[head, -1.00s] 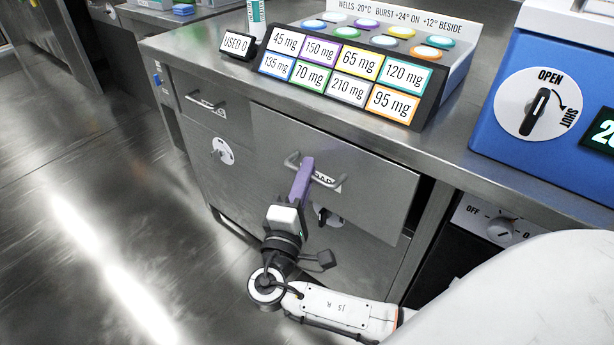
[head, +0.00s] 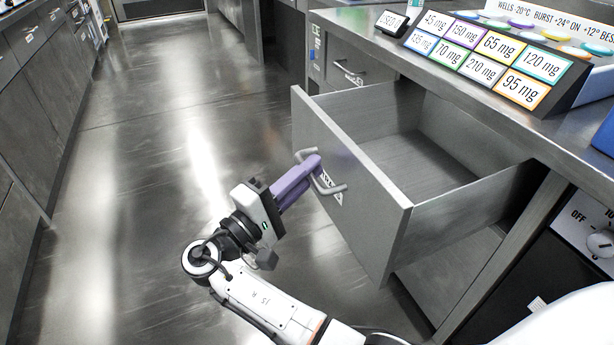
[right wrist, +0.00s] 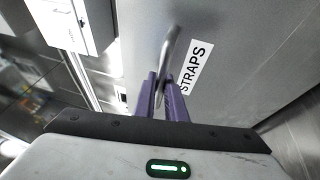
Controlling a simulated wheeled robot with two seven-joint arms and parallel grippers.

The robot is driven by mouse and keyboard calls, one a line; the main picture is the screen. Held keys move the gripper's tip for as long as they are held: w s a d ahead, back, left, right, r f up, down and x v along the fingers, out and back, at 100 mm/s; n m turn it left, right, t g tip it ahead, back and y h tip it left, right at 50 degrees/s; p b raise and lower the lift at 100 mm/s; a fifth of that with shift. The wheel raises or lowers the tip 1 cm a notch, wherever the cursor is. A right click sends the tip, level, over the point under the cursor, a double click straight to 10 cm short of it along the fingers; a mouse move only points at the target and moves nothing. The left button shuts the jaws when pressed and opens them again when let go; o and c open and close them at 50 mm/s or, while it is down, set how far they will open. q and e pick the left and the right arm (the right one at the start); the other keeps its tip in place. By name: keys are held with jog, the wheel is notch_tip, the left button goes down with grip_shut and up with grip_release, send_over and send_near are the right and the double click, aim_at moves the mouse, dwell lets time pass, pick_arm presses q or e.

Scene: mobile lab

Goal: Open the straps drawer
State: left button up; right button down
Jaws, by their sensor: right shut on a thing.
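The straps drawer (head: 375,210) stands pulled far out from the bench in the head view, and its inside shows bare grey metal. Its front carries a curved metal handle (head: 335,188) beside a white label, partly covered in the head view. The right wrist view reads the label as STRAPS (right wrist: 196,68). My right gripper (head: 310,165), with purple fingers, is shut on the handle, which also shows between the fingers in the right wrist view (right wrist: 168,50). My left gripper is not in view.
The steel bench top (head: 455,90) above the drawer bears a rack of coloured dose labels (head: 490,55) and a small sign (head: 391,22). A closed drawer (head: 348,75) lies farther along. Open floor (head: 150,190) spreads to the left, with cabinets (head: 30,100) beyond.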

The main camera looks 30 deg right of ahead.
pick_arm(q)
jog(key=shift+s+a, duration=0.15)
pick_arm(e)
jog(key=shift+a, duration=0.25)
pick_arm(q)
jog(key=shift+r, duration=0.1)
pick_arm(e)
jog(key=c, duration=1.8)
grip_release()
jog(key=shift+a, duration=0.15)
